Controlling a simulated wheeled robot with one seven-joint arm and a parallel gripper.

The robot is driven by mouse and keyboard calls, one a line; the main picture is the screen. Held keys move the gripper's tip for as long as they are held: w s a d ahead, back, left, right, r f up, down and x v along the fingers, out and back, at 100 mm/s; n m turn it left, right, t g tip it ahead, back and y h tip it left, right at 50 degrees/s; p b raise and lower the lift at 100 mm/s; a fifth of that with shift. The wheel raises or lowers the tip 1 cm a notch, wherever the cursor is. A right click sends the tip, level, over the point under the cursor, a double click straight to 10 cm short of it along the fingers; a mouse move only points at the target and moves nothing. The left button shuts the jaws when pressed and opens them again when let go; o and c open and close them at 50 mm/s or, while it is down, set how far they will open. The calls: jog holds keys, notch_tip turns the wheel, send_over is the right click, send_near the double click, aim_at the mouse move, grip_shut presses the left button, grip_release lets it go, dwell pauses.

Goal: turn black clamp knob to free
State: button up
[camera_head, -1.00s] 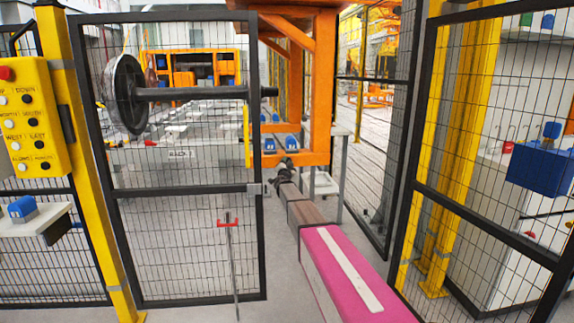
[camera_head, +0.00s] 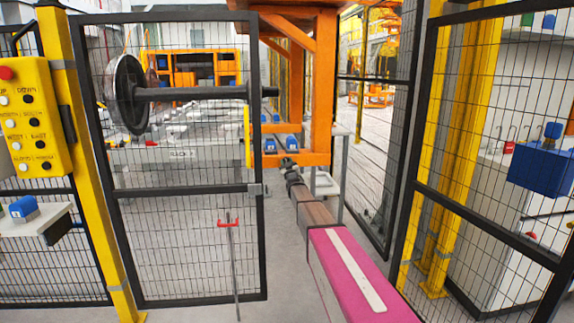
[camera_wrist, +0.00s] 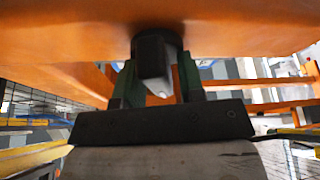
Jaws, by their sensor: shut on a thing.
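The black clamp knob (camera_wrist: 151,56) sticks out of the underside of the orange gantry beam (camera_wrist: 60,35) in the wrist view. My gripper (camera_wrist: 157,76) has its two dark green fingers on either side of the knob and is shut on it. In the head view my arm reaches forward to the lower orange beam (camera_head: 300,159), with my gripper (camera_head: 287,163) just under it. The knob is too small and too covered to make out there.
A mesh gate with a black frame (camera_head: 190,189) stands left of my arm, and another mesh panel (camera_head: 415,180) stands to the right. A wheelset (camera_head: 128,92) shows behind the left mesh. A yellow button box (camera_head: 35,118) is at far left. A blue bin (camera_head: 543,170) is at right.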

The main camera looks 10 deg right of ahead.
jog(key=n+g+y, duration=0.1)
jog(key=n, duration=0.3)
jog(key=n+y, duration=0.2)
jog(key=n, duration=0.2)
jog(key=shift+a+f+g, duration=0.1)
jog(key=shift+g, duration=0.3)
jog(key=shift+n+y, duration=0.4)
jog(key=o, duration=0.7)
jog(key=shift+c, duration=0.2)
jog(key=shift+s, duration=0.15)
jog(key=v, duration=1)
jog(key=shift+s, duration=0.35)
